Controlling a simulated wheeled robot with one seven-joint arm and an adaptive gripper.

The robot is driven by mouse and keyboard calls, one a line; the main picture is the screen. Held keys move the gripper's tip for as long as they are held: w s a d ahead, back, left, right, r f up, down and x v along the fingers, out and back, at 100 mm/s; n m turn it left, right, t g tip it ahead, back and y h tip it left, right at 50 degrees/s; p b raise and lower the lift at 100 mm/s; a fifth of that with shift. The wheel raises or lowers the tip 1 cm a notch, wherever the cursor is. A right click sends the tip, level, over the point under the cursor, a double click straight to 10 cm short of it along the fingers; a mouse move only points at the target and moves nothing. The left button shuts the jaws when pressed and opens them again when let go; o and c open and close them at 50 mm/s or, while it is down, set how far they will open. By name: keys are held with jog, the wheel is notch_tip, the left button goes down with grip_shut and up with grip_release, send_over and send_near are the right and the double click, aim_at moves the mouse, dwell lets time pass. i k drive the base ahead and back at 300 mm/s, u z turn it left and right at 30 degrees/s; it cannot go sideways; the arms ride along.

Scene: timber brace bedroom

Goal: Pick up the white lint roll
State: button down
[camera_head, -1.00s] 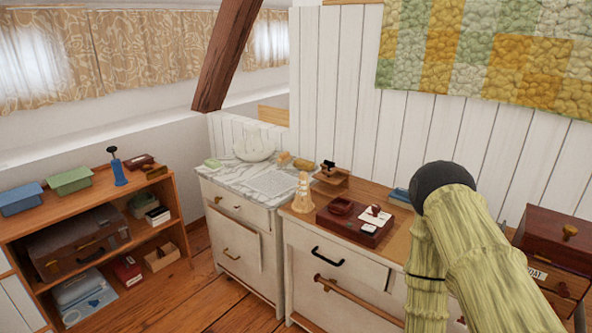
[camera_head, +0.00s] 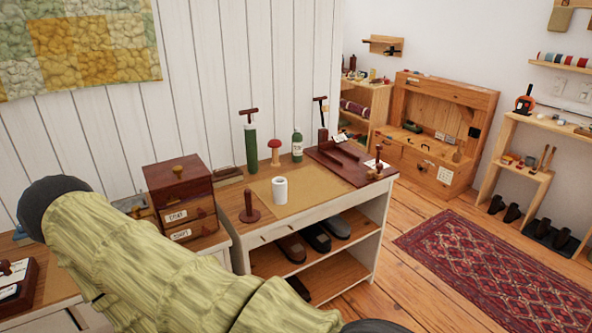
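The white lint roll (camera_head: 280,190) stands upright on a tan mat (camera_head: 308,188) on top of a white-sided table (camera_head: 369,236). It is a short white cylinder with a hole in its top. A dark red wooden stamp-like piece (camera_head: 249,208) stands to its left. My arm, in a pale green ribbed cover, crosses the lower left of the view, apart from the roll. My gripper is not in view.
A dark red drawer box (camera_head: 181,190) stands left of the mat. A green cylinder with a handle (camera_head: 251,142), a red-capped mushroom shape (camera_head: 274,151) and a green bottle (camera_head: 297,146) stand behind. A dark red tray (camera_head: 349,165) lies right. Open floor holds a patterned rug (camera_head: 498,268).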

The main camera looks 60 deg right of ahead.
aim_at(280, 191)
jog(key=z, duration=1)
jog(key=i, duration=0.55)
jog(key=z, duration=0.1)
